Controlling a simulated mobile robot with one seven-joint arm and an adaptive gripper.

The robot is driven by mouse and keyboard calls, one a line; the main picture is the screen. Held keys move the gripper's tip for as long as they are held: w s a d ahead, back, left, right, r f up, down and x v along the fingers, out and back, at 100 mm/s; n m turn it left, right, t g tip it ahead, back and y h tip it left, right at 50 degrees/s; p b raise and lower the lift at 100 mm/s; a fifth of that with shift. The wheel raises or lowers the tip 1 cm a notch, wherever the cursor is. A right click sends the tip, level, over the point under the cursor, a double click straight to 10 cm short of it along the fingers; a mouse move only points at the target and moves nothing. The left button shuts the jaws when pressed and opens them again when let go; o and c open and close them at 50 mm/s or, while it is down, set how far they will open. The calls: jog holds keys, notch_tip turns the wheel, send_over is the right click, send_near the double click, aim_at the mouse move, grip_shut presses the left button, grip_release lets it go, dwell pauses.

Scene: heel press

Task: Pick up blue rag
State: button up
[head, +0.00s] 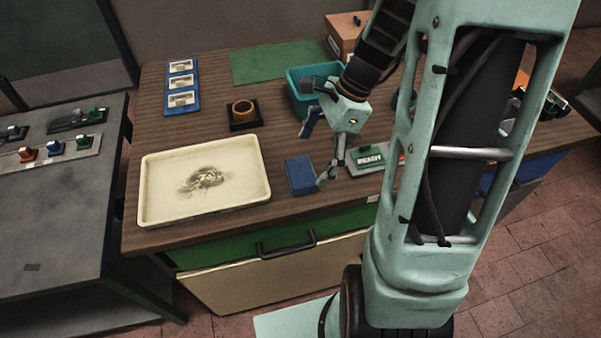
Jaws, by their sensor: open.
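The blue rag (301,175) appears as a small folded blue block lying on the wooden table (220,113), just right of the cream tray. My gripper (314,158) is open and empty, with its fingers spread and pointing down. One finger is above and behind the rag, and the other is near its right edge. I cannot tell whether that finger touches the rag or hangs above it.
A cream tray (155,215) with a dark smudge stands left. A teal bin (297,101), a ring on a dark base (243,112) and a green "READY" sign (368,158) are nearby. A blue card strip (182,88) and green mat (275,62) lie behind. A drawer handle (286,245) juts out in front.

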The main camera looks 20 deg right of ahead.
aim_at(303, 171)
jog(key=shift+w+x, duration=0.2)
jog(key=shift+x, duration=1.15)
jog(key=shift+w+x, duration=0.15)
jog(key=shift+x, duration=1.2)
jog(key=shift+c, duration=0.7)
jog(key=c, duration=1)
